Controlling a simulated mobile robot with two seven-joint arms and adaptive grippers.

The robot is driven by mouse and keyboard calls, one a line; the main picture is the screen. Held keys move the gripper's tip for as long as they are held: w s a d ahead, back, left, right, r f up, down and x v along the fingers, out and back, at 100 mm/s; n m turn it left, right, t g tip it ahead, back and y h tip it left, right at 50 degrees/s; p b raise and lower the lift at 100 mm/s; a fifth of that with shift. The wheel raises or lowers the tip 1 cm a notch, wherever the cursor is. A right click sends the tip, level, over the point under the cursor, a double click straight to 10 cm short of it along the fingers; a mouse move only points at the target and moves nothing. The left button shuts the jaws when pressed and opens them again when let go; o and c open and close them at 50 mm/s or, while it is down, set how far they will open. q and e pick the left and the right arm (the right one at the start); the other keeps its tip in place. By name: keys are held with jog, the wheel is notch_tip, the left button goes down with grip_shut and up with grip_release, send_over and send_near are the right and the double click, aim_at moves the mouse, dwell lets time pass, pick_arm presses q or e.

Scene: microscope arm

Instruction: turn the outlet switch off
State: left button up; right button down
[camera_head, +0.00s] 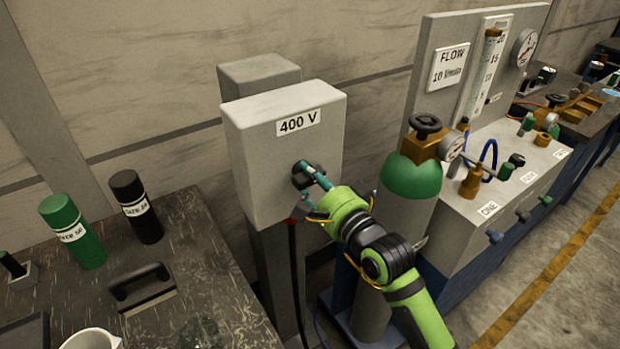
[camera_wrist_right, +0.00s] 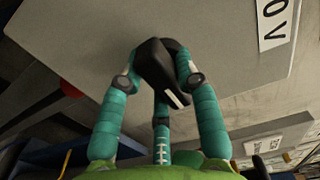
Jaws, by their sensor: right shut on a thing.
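The outlet is a grey box (camera_head: 262,170) with a "400 V" label, standing on a grey post. Its switch (camera_wrist_right: 160,72) is a black knob with a white mark, on the front face of the box. In the head view the switch is mostly hidden by my right gripper (camera_head: 314,178). In the right wrist view the teal fingers of my right gripper (camera_wrist_right: 160,75) are closed around the knob, touching it from both sides. The white mark points down and to the right in that view. My left gripper is not in view.
A green gas cylinder (camera_head: 411,180) with a black valve stands right of the box, close to my right arm. A flow panel (camera_head: 440,110) is behind it. A dark table (camera_head: 190,240) with green and black cans is at the left.

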jog(key=n+p, duration=0.2)
jog(key=n, duration=0.1)
jog(key=shift+d+r+n, duration=0.1)
jog(key=shift+r+n, duration=0.05)
jog(key=shift+n, duration=0.25)
jog(key=n+p, duration=0.2)
jog(key=n, duration=0.2)
jog(key=shift+w+r+n, duration=0.1)
jog(key=shift+n, duration=0.2)
jog(key=n+p, duration=0.1)
jog(key=n, duration=0.3)
jog(key=shift+d, duration=0.1)
jog(key=shift+w+r+n+p, duration=0.15)
jog(key=shift+n+p, duration=0.65)
jog(key=shift+n, duration=1.7)
jog(key=c, duration=0.9)
grip_release()
